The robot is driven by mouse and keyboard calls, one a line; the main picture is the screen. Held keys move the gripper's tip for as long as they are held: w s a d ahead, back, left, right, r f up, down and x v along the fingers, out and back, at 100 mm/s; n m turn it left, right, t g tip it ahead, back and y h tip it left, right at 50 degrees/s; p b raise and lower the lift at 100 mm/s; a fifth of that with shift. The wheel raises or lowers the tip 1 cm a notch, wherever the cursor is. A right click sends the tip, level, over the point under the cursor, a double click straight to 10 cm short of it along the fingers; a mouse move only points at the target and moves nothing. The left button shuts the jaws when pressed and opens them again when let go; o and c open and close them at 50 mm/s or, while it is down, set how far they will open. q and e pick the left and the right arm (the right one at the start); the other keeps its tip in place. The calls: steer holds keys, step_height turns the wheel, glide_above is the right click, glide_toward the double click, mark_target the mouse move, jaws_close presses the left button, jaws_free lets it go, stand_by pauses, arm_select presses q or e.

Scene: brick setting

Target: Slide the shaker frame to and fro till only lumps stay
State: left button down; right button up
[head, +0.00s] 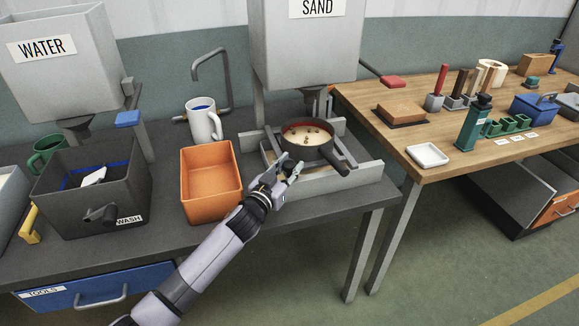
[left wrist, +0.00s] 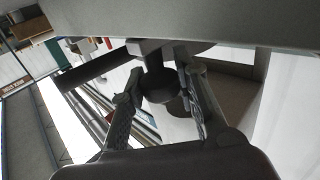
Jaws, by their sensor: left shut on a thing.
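The grey shaker frame (head: 325,181) stands on the dark bench under the sand hopper. A round dark sieve pan (head: 325,153) with a handle pointing to the front right sits in it. Pale sand with several small brown lumps (head: 308,135) shows inside the pan. My left gripper (head: 288,168) is at the front left of the frame. In the left wrist view its fingers (left wrist: 163,88) close around a dark round knob (left wrist: 158,86) at the frame's front. My right gripper is not in view.
An orange bin (head: 211,205) stands just left of the frame, with a white mug (head: 204,121) behind it. The grey sand hopper (head: 305,45) hangs close above. A dark wash tub (head: 75,208) is further left. A wooden table (head: 460,135) with tools is at right.

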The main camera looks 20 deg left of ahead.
arm_select(q)
steer(key=shift+s+a+p, duration=0.35)
steer(key=shift+s+a, duration=0.15)
steer(key=shift+a, duration=0.2)
steer(key=shift+s+a+p, duration=0.35)
steer(key=shift+s+a, duration=0.1)
steer(key=shift+a, duration=0.25)
steer(key=c, duration=1.2)
jaws_free()
steer(key=shift+c, duration=0.2)
steer(key=shift+d, duration=0.1)
steer(key=s+a, duration=0.2)
steer(key=s, duration=0.9)
steer(key=shift+s+a, duration=0.15)
steer(key=shift+s, duration=0.2)
